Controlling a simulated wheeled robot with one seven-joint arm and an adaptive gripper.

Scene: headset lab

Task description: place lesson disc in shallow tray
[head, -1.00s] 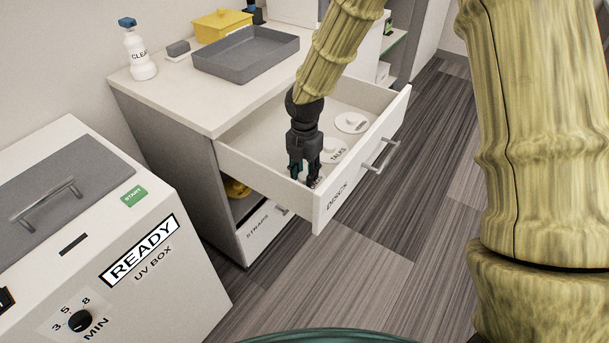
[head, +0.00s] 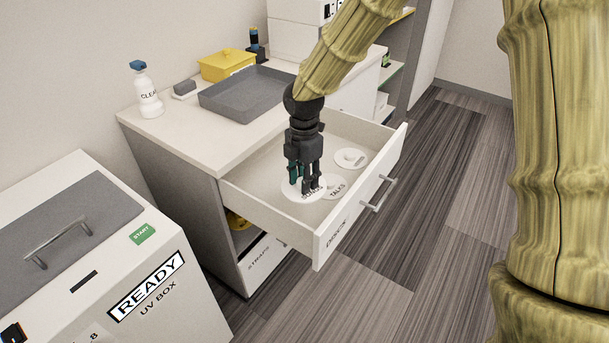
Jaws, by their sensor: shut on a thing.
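My gripper (head: 304,180) points down into the open drawer and is shut on a white round disc (head: 290,191). The disc's dark label is mostly hidden by the fingers, so I cannot read it. The disc looks raised off the drawer floor and partly overlaps the white disc marked TALKS (head: 336,192) in the picture. A third white disc (head: 350,158) lies farther back in the drawer. The shallow tray (head: 245,94), grey and empty, sits on the counter behind the drawer.
The drawer (head: 361,206) stands out from the cabinet. A spray bottle (head: 147,92), a grey block (head: 184,87) and a yellow box (head: 226,65) stand near the tray. The UV box (head: 150,285) is at the lower left. Counter space in front of the tray is clear.

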